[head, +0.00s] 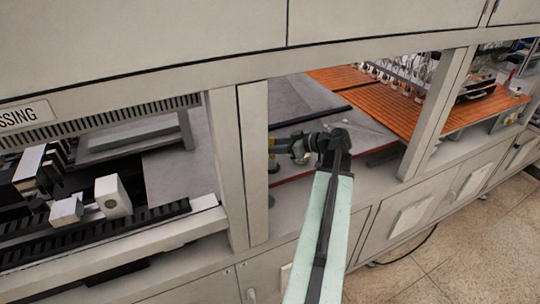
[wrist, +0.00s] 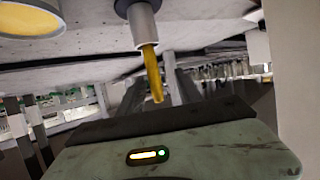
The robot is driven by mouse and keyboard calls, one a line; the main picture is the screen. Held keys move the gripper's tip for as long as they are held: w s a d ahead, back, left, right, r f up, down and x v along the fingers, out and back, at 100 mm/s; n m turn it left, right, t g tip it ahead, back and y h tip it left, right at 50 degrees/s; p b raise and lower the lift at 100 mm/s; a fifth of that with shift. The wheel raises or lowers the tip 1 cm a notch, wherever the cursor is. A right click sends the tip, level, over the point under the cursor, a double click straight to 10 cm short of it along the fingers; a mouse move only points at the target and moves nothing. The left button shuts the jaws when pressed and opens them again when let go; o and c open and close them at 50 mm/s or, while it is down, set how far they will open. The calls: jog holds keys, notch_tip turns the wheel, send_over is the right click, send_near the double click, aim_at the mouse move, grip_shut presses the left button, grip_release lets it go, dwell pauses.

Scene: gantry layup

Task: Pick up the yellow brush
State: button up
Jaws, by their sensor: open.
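A yellow, tapered piece with a grey collar and dark end, apparently the yellow brush (wrist: 151,72), shows at the upper middle of the wrist view. It runs down from the top edge, beyond the green housing of my wrist. In the head view my gripper (head: 284,146) reaches left over the grey work surface, inside the machine opening. Small yellow bits show beside its tips, too small to tell apart. The gripper is open. I see nothing held, and the exact gap between jaws and brush cannot be told.
A round yellow-faced thing (wrist: 30,20) is close by at the wrist view's top left. An upright frame post (head: 254,160) stands left of my gripper. An orange slatted panel (head: 400,105) lies right, with clear items on it. The grey surface (head: 305,95) behind is mostly clear.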

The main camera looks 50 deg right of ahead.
jog(key=x, duration=0.1)
jog(key=b+x, duration=0.1)
jog(key=x, duration=0.3)
jog(key=shift+w+d+r, duration=0.25)
jog(key=shift+w+d, duration=0.1)
jog(key=shift+w, duration=0.05)
jog(key=shift+s+r, duration=0.1)
jog(key=shift+s, duration=0.05)
jog(key=shift+c, duration=0.3)
grip_shut()
jog(key=shift+r, duration=0.1)
